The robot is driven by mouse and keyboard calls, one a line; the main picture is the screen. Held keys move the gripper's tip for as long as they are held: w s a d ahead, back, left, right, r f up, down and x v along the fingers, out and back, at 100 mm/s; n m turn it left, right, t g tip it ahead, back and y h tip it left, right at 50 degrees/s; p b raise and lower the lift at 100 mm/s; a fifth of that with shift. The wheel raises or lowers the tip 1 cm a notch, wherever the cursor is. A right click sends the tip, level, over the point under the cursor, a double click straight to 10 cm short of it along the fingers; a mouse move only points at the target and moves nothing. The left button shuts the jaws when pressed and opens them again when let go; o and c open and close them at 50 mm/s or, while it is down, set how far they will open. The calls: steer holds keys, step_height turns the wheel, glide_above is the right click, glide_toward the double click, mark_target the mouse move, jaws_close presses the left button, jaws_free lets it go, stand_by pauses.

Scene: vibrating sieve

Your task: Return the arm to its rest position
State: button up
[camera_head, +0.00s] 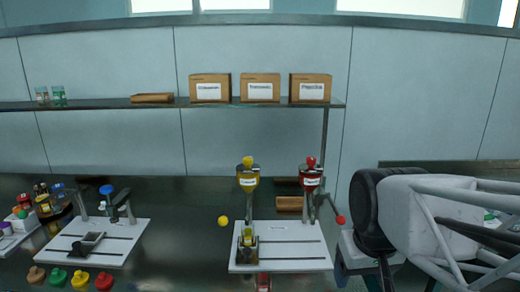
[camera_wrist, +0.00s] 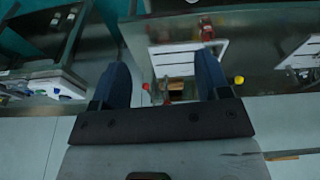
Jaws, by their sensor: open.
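My gripper (camera_wrist: 163,85) shows in the wrist view with its two dark blue fingers spread apart and nothing between them. It is open and empty. In the head view my arm is at the right edge, and the gripper itself cannot be made out there. In the wrist view the fingers point toward the dark counter, with a white slotted board (camera_wrist: 175,62) and a small yellow ball (camera_wrist: 239,80) beyond them.
In the head view a white board (camera_head: 306,257) bears a yellow-topped device (camera_head: 248,180) and a red-topped device (camera_head: 311,181). Another white board (camera_head: 120,244) stands left. Colored knobs (camera_head: 81,279) lie in front. Three labelled boxes (camera_head: 260,88) sit on the shelf (camera_head: 100,105). The counter between the boards is mostly clear.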

steer(key=shift+m, duration=0.5)
steer(key=s+f, duration=0.2)
steer(key=s, duration=0.1)
steer(key=s+f, duration=0.1)
steer(key=shift+s+d, duration=0.25)
steer(key=shift+s, duration=0.1)
